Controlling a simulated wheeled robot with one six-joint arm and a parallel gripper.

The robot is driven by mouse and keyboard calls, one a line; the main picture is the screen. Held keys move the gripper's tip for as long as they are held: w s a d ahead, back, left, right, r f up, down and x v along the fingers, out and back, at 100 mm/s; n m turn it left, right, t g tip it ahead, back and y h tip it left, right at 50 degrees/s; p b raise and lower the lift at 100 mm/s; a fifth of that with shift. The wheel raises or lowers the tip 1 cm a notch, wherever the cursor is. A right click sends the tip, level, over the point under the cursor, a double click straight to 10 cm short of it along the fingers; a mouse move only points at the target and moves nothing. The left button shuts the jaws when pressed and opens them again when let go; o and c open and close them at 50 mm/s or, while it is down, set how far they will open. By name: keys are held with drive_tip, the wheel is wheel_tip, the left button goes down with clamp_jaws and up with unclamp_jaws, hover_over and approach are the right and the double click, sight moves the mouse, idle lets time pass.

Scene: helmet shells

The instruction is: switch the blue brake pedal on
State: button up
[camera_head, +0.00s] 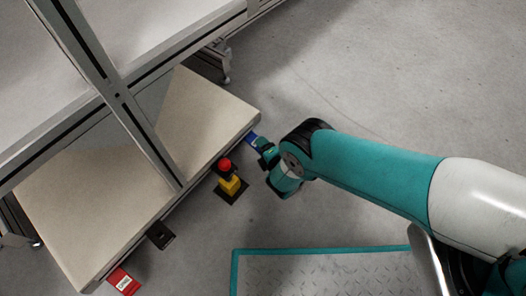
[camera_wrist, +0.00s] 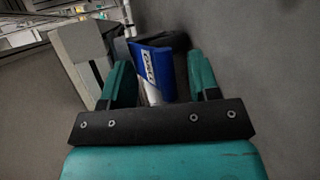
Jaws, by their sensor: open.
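The blue brake pedal (camera_wrist: 152,68) is in the middle of the wrist view, a blue plate with a white label, on a grey metal stem. In the head view it is a small blue patch (camera_head: 253,140) at the right corner of the low platform, partly hidden by my gripper. My gripper (camera_wrist: 160,80) is open. In the wrist view its two teal fingers stand to the left and right of the pedal. In the head view my gripper (camera_head: 266,152) is right beside the pedal. I cannot tell whether the fingers touch it.
A low beige-topped platform (camera_head: 215,110) with a metal frame lies at left. Along its edge are a red emergency button (camera_head: 225,165) on a yellow box (camera_head: 230,185), a black bracket (camera_head: 160,235) and a red pedal (camera_head: 123,281).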

drive_tip(key=shift+w+a, duration=0.15)
drive_tip(key=shift+w, duration=0.1)
clamp_jaws()
drive_tip(key=f+b, duration=0.2)
drive_tip(key=b, duration=0.1)
drive_tip(key=shift+w+a+f, duration=0.15)
drive_tip(key=shift+w+a, duration=0.05)
drive_tip(key=shift+a, duration=0.2)
unclamp_jaws()
drive_tip(key=shift+a, duration=0.15)
